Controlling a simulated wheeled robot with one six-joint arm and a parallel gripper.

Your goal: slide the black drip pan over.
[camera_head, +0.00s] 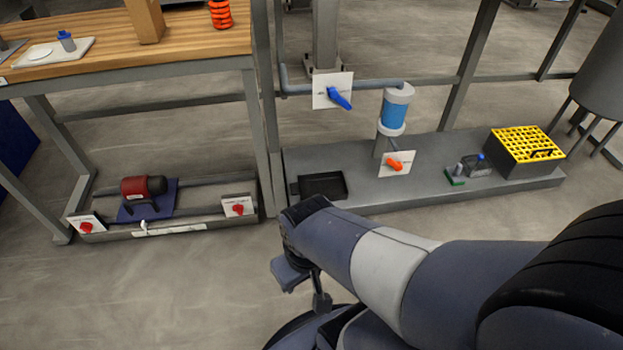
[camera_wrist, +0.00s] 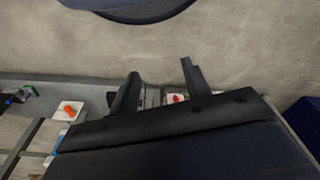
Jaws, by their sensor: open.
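The black drip pan (camera_head: 323,186) is a shallow rectangular tray with a small tab on its left side. It lies flat on the front left part of the low grey platform (camera_head: 420,170) in the head view. My gripper shows in the wrist view (camera_wrist: 160,82) with its two dark fingers spread apart and nothing between them. In the head view my arm reaches in from the right, and its wrist end hangs in front of and below the pan, apart from it. I cannot clearly make out the pan in the wrist view.
A blue filter housing (camera_head: 396,108) stands behind the pan to the right, with an orange-handled valve (camera_head: 395,164). A yellow-topped crate (camera_head: 525,148) sits at the platform's right. A workbench (camera_head: 130,60) with a red pump (camera_head: 143,187) beneath stands left. The front floor is clear.

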